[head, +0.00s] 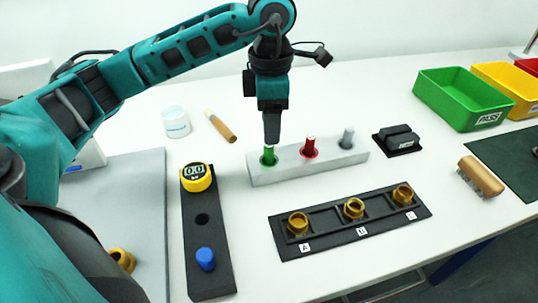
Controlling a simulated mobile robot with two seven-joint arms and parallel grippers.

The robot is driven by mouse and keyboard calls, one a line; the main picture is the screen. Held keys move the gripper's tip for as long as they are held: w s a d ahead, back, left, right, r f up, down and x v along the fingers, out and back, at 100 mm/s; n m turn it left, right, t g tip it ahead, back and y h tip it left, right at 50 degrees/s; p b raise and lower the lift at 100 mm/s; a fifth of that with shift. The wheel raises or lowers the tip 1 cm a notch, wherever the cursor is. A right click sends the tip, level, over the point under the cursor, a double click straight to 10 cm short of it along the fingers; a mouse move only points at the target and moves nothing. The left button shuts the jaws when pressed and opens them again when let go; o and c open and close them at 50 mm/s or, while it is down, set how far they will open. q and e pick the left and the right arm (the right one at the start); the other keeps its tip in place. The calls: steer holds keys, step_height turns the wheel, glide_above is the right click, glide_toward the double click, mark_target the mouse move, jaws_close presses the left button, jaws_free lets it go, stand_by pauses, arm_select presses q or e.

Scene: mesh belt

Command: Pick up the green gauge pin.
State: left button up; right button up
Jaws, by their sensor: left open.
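The green gauge pin (269,156) stands upright in the left hole of the pale grey pin block (331,164). My left gripper (271,141) points straight down directly above the green pin, with its fingertips at or just over the pin's top. Whether the fingers touch or surround the pin cannot be told from here. The gripper is open. A red pin (310,147) stands in the middle hole and a grey pin (346,139) in the right hole. My right gripper is not in view.
A black strip (203,237) with a yellow gauge and blue knob lies left of the block. A black tray (351,221) with brass rings lies in front. A black pad (398,140) and green bin (462,98) are to the right. A white jar (176,122) stands behind left.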

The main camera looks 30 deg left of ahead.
mark_target(269, 148)
arm_select(q)
steer(key=f, duration=0.7)
steer(key=shift+a+f+p, duration=0.2)
steer(key=shift+p, duration=0.1)
steer(key=shift+c, duration=0.4)
steer(key=shift+r, duration=0.1)
jaws_close()
